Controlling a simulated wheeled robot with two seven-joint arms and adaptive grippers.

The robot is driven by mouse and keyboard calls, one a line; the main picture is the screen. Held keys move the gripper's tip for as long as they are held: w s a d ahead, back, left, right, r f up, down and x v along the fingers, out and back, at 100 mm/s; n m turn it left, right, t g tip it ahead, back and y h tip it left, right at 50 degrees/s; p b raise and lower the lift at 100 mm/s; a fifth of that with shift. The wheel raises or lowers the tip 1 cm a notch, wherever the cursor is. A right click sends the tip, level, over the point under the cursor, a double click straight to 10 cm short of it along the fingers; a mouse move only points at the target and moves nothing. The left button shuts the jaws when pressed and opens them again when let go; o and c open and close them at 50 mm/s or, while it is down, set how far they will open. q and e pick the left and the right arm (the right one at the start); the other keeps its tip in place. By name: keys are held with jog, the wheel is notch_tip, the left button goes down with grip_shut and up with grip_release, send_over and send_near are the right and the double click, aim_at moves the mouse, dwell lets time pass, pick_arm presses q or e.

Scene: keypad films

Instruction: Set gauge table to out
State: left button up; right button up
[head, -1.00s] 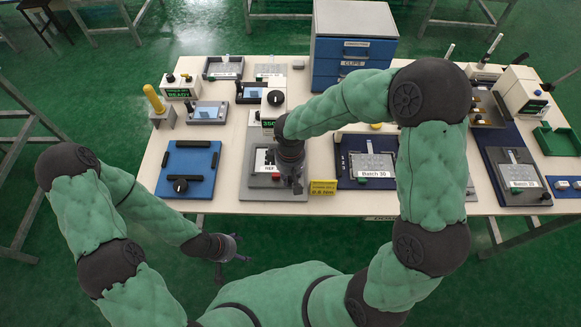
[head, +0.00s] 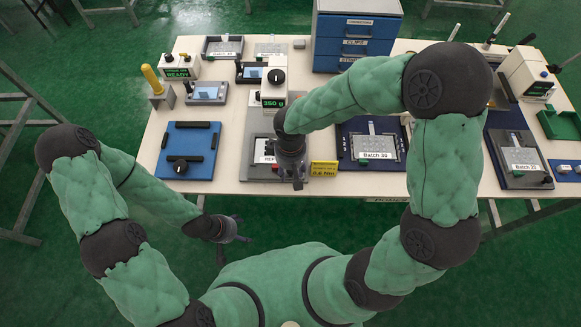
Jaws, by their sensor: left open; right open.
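The gauge is the grey unit left of centre in the head view, with a black knob (head: 276,77) and a green-lit display reading 350 g (head: 273,103). Its grey base (head: 252,140) reaches towards the bench's front edge. A white plate with a label, partly hidden, seemingly REF (head: 262,152), lies on its table in front of the column. My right gripper (head: 297,181) points down over the front right of that table and hides part of it. Contact cannot be told. My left gripper (head: 237,231) is open and empty, in front of the bench and off it.
A yellow sign (head: 323,168) stands right of the gauge. A blue board (head: 190,140) lies to its left, and a Batch 30 fixture (head: 361,162) to its right. A blue drawer cabinet (head: 353,47) stands behind. The floor before the bench is clear.

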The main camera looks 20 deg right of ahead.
notch_tip(320, 180, up, 12)
dwell(0.6)
dwell(0.5)
